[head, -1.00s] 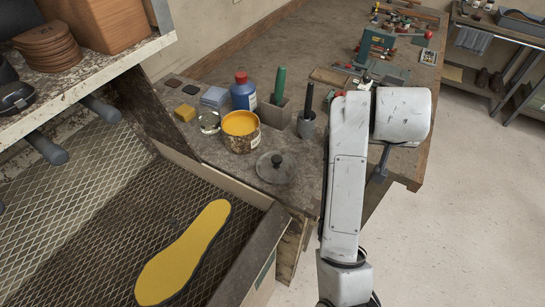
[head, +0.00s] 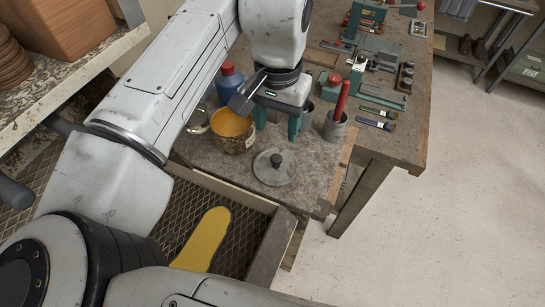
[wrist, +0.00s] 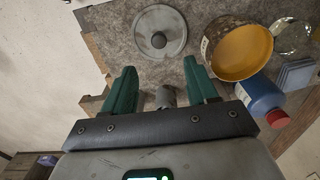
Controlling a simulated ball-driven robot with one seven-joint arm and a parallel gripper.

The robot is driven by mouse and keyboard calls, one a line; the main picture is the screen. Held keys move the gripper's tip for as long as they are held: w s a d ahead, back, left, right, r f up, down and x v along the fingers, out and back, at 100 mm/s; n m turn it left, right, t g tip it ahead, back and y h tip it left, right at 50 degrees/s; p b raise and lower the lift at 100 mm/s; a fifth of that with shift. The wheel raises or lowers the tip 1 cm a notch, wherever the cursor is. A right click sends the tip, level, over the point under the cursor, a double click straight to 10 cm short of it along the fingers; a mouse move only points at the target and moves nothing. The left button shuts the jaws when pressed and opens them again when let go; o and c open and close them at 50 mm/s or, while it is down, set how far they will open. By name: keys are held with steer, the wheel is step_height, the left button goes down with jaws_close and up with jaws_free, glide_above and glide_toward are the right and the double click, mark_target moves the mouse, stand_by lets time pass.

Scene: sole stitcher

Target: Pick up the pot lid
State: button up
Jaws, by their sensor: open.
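The pot lid (head: 275,168) is a round grey disc with a dark knob, lying flat on the bench near its front edge. It also shows in the wrist view (wrist: 160,32), beyond my fingertips. My gripper (head: 277,125) points down over the bench, behind the lid in the head view. Its two green fingers are apart, with no lid between them; they also show in the wrist view (wrist: 159,68). A small grey cylindrical thing (wrist: 165,97) shows between the fingers there, but I cannot tell whether it is touched. The yellow-filled pot (head: 232,134) stands left of my gripper.
A blue bottle with red cap (head: 229,82) stands behind the pot. A grey cup (head: 334,129) with a red-handled tool stands right of my gripper. A mesh-bottomed tray with a yellow sole (head: 203,240) is in front.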

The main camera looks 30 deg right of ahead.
mark_target(276, 157)
step_height(276, 157, down, 10)
steer(key=shift+s+f+p, duration=0.15)
steer(key=shift+p, duration=0.85)
steer(key=shift+c, duration=0.4)
jaws_close()
